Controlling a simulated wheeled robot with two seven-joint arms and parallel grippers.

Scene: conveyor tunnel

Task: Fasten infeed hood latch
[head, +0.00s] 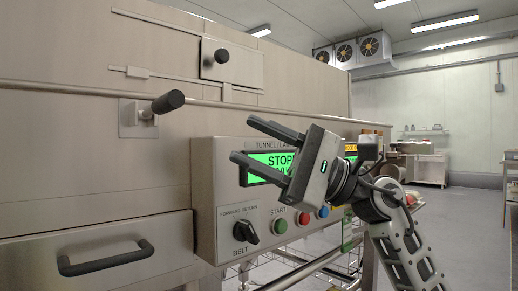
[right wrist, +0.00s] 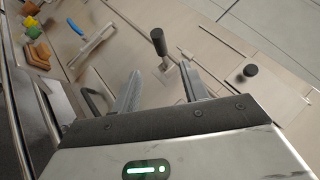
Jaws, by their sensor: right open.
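The hood latch (head: 168,102) is a lever with a black grip on a small metal plate, on the steel front just below the hood's lower edge. The lever sticks out towards the right in the head view. The latch also shows in the right wrist view (right wrist: 158,42), beyond the fingertips. The steel hood (head: 60,50) is above it. My right gripper (head: 243,139) is open and empty, to the right of the latch and in front of the control panel, apart from the latch. In the right wrist view its two fingers (right wrist: 160,84) point towards the front. My left gripper is out of view.
The control panel (head: 210,225) has a green display (head: 262,165), a belt knob (head: 245,232) and buttons. A drawer handle (head: 105,258) is at lower left. A black knob (head: 221,56) is on a small door above the latch. Open floor lies to the right.

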